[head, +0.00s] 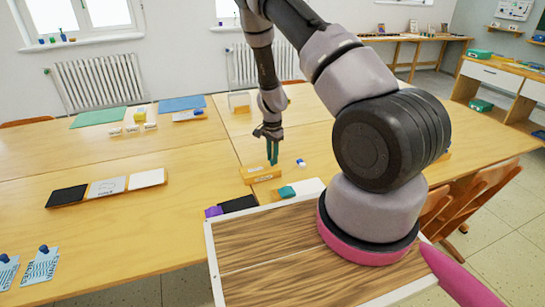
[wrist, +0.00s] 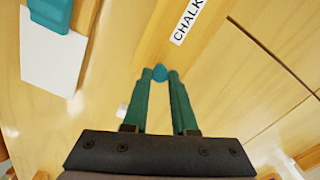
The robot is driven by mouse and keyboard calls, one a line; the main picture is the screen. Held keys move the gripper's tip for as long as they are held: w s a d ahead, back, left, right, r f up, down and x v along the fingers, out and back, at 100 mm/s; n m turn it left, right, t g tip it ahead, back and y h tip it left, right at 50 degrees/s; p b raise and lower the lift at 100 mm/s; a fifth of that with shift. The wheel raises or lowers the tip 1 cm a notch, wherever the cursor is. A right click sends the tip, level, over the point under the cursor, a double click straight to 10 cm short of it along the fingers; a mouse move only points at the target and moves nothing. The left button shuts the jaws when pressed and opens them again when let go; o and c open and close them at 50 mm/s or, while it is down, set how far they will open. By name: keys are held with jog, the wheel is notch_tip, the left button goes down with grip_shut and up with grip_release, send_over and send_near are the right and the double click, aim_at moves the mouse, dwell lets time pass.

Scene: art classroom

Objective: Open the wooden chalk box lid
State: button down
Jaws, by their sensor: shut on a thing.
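The wooden chalk box (head: 262,175) sits on the table below my gripper (head: 273,158). In the wrist view the wooden box (wrist: 205,45) shows from above with a white label reading CHALK. A small round blue knob (wrist: 159,73) is between my green fingertips. My gripper is shut on this knob. The lid looks down on the box in the head view, but its edges are hard to make out and I cannot tell whether it is raised at all.
A teal block (head: 286,191) on a white card and a purple block (head: 213,211) by a black card lie near the front. A small blue-and-white item (head: 301,162) lies right of the box. Black, grey and white cards (head: 108,187) lie left. Bare table surrounds the box's left side.

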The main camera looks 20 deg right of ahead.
dwell(0.4)
jog(key=a, duration=0.9)
jog(key=s+a, duration=0.1)
jog(key=a, duration=0.4)
jog(key=c, duration=0.7)
grip_release()
jog(key=shift+r, duration=0.15)
notch_tip(320, 180, up, 10)
jog(key=shift+r, duration=0.25)
